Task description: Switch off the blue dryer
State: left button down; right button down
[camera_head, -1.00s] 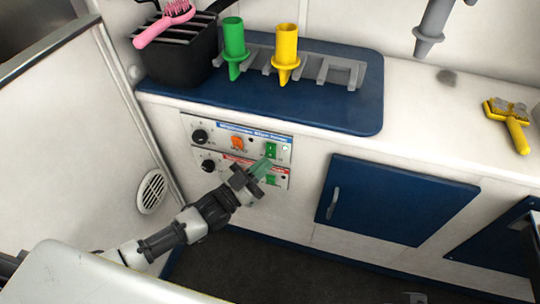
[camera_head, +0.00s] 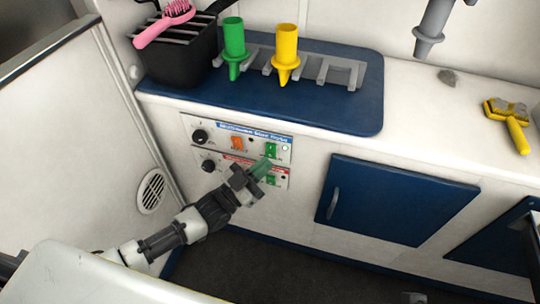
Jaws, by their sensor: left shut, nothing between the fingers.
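The control panel on the cabinet front has two rows. The upper row, the blue dryer's, has a blue label strip (camera_head: 254,133), a black knob (camera_head: 200,136), an orange switch (camera_head: 237,144) and a green switch (camera_head: 271,150). A small pale round spot (camera_head: 285,148) sits right of the green switch. The lower row has a red label, a black knob (camera_head: 208,166) and another green switch (camera_head: 271,181). My left gripper (camera_head: 263,167) is shut and empty, its tips just below the upper green switch; contact cannot be told. It covers part of the lower row. My right gripper is not in view.
Green (camera_head: 234,47) and yellow (camera_head: 286,52) nozzles stand in a grey rack on a blue mat (camera_head: 340,112). A black bin (camera_head: 178,58) with a pink brush is at left. A yellow-handled brush (camera_head: 516,133) lies on the counter at right. A blue cabinet door (camera_head: 400,200) is right of the panel.

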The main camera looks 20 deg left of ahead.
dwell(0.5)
pick_arm(q)
jog(key=shift+w+f, duration=0.1)
jog(key=shift+w, duration=0.3)
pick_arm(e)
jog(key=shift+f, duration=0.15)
pick_arm(q)
jog(key=shift+w+b, duration=0.4)
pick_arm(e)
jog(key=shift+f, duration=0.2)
pick_arm(q)
jog(key=shift+s, duration=0.1)
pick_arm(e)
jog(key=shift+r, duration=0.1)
